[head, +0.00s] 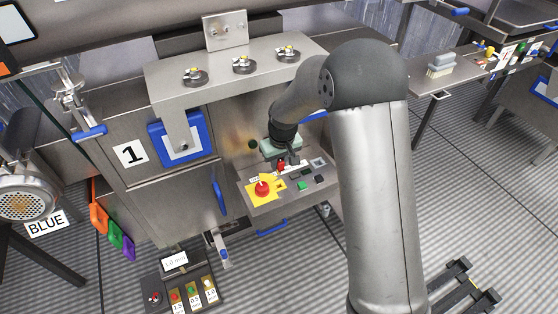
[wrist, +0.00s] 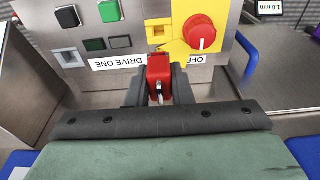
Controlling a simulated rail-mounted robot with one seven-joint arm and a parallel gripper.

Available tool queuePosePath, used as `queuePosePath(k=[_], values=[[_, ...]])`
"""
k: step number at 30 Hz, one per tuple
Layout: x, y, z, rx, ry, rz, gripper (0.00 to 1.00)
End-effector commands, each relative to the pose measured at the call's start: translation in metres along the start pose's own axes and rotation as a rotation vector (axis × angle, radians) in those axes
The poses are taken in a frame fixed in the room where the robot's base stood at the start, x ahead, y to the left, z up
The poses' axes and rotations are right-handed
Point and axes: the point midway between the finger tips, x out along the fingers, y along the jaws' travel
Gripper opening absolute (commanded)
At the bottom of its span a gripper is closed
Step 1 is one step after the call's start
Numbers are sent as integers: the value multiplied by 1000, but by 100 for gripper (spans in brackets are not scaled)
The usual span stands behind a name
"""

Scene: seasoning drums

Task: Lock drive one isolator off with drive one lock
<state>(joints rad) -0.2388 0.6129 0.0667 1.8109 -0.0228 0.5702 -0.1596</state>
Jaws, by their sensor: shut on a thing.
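My gripper (wrist: 158,88) is shut on a red padlock (wrist: 159,72), with a bit of bare metal showing at its near side. In the head view the red padlock (head: 281,165) is small under my gripper (head: 283,160), above the panel. The drive one isolator is a red rotary knob (wrist: 199,31) on a yellow plate (wrist: 222,12); its white mark points towards the OFF label. The red knob also shows in the head view (head: 262,187). A yellow tab (wrist: 176,47) lies beside the knob, close to the padlock. I cannot tell whether the padlock touches it.
The control panel (wrist: 130,21) has black and green buttons and a DRIVE ONE label (wrist: 120,63). A steel shelf (head: 215,63) with several small fittings overhangs behind. A button box (head: 180,290) stands at the lower left. A blue handle (head: 272,227) is below the panel.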

Motion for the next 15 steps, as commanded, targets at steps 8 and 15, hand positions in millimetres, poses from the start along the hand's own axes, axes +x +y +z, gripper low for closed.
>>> queuePosePath(k=[8,15], values=[[31,0,5,0,-1,0,0],[46,0,7,0,0,0,0]])
